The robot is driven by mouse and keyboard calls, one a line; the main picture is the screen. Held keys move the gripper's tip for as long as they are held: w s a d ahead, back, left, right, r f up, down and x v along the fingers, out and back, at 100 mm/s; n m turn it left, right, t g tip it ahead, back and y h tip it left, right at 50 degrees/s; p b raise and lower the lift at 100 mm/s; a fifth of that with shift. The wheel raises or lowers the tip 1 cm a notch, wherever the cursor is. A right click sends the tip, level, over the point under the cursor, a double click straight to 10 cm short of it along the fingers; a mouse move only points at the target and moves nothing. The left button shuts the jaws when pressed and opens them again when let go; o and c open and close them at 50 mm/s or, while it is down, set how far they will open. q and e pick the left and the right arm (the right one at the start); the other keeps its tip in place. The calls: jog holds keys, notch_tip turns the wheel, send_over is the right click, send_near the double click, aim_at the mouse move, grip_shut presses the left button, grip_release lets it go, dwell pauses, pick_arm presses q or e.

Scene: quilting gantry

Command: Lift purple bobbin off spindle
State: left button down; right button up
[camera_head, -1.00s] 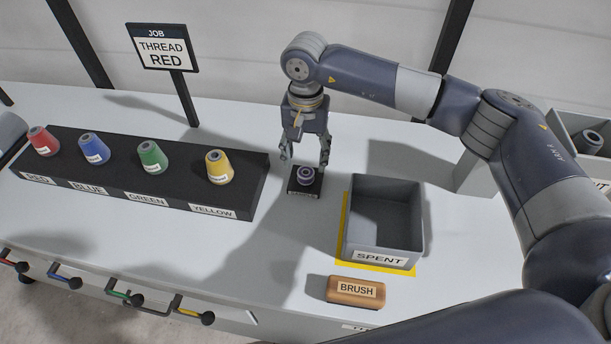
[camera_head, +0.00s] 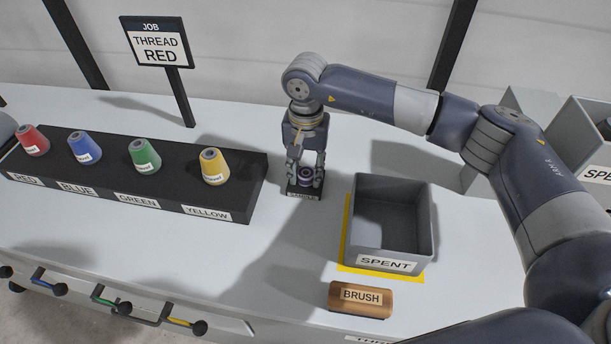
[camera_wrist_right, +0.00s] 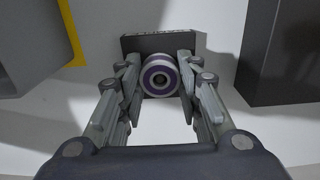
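The purple bobbin (camera_head: 305,174) sits upright on a small dark base (camera_head: 303,195) in the middle of the table. Its round purple-and-white end with a dark centre faces the camera in the right wrist view (camera_wrist_right: 160,78). The spindle itself is hidden by the bobbin. My right gripper (camera_head: 305,178) points down over the bobbin, with one finger on each side. In the right wrist view its fingers (camera_wrist_right: 160,75) appear closed against the bobbin's sides. The bobbin is still at its base, with no clear gap below it. My left gripper is out of view.
A grey SPENT bin (camera_head: 391,264) stands right of the base on a yellow-marked patch. A BRUSH (camera_head: 361,298) lies in front of it. Left is a black rack (camera_head: 240,207) with red, blue, green and yellow cones. A JOB sign (camera_head: 157,42) stands behind.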

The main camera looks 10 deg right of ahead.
jog(key=shift+c, duration=0.8)
jog(key=shift+r, duration=0.1)
jog(key=shift+r+p, duration=0.65)
jog(key=shift+r, duration=1.4)
